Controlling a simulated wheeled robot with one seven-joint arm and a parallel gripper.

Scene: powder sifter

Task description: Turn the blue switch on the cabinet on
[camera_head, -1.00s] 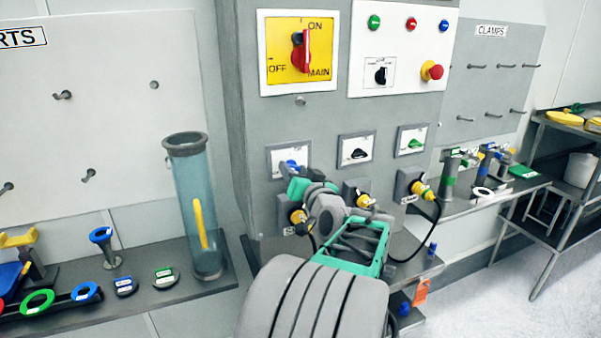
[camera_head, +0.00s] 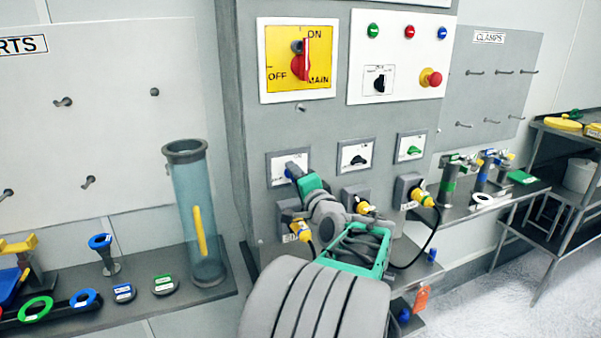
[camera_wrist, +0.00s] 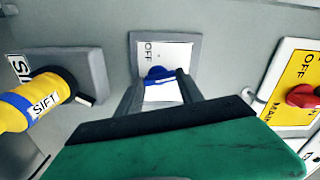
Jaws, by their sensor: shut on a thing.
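The blue switch (camera_wrist: 158,74) sits on a white plate (camera_wrist: 180,58) in a grey frame on the cabinet (camera_head: 330,122). In the wrist view the plate reads OFF near its upper left; the rest of its lettering is hidden. My gripper (camera_wrist: 160,88) is shut on the blue switch, with a finger on either side of it. In the head view my gripper (camera_head: 294,172) reaches the left one of three small switch plates, and the blue knob is mostly hidden behind it.
A black switch (camera_head: 359,160) and a green switch (camera_head: 414,150) sit to the right. Below are yellow plugs (camera_head: 424,198) with cables. The red main switch (camera_head: 301,62) and emergency button (camera_head: 431,77) are above. A clear tube (camera_head: 189,220) stands left.

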